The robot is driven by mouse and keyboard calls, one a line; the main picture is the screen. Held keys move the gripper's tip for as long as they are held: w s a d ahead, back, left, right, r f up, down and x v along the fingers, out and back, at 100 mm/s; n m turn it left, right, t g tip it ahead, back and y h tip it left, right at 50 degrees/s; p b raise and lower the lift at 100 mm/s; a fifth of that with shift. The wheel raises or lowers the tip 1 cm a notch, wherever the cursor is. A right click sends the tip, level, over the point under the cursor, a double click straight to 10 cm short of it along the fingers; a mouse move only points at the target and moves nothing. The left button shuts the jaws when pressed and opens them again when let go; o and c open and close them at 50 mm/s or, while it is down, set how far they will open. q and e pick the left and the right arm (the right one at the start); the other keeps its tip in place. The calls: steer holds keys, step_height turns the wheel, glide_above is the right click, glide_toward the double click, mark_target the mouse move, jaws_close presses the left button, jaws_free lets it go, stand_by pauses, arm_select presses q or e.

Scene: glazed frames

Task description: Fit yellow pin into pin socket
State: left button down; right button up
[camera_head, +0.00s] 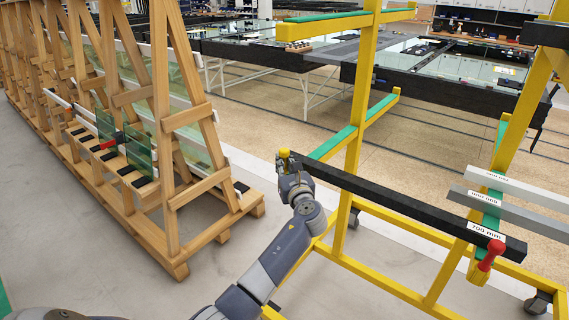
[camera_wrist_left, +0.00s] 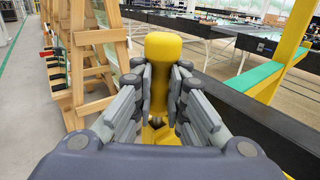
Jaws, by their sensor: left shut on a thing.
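The yellow pin (camera_head: 284,154) is in my left gripper (camera_head: 289,165), at the left end of the black bar (camera_head: 405,204) in the head view. In the left wrist view the pin's rounded yellow head (camera_wrist_left: 163,47) stands up between the two fingers of the gripper (camera_wrist_left: 163,100), which are shut on its narrower shaft. The pin looks upright. The pin socket is hidden behind the fingers, and I cannot tell whether the pin's tip is in it. My right gripper is not in view.
The bar lies on a yellow rack (camera_head: 352,130) with green-padded arms. A grey bar (camera_head: 512,208) and a white bar (camera_head: 530,190) lie behind it. A wooden A-frame rack (camera_head: 165,130) with glass panes stands at left. Grey floor between the racks is clear.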

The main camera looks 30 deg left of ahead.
arm_select(q)
steer(key=shift+f+b, duration=0.6)
steer(key=shift+f, duration=0.4)
steer(key=c, duration=1.5)
jaws_free()
steer(key=shift+c, duration=0.2)
steer(key=v, duration=1.2)
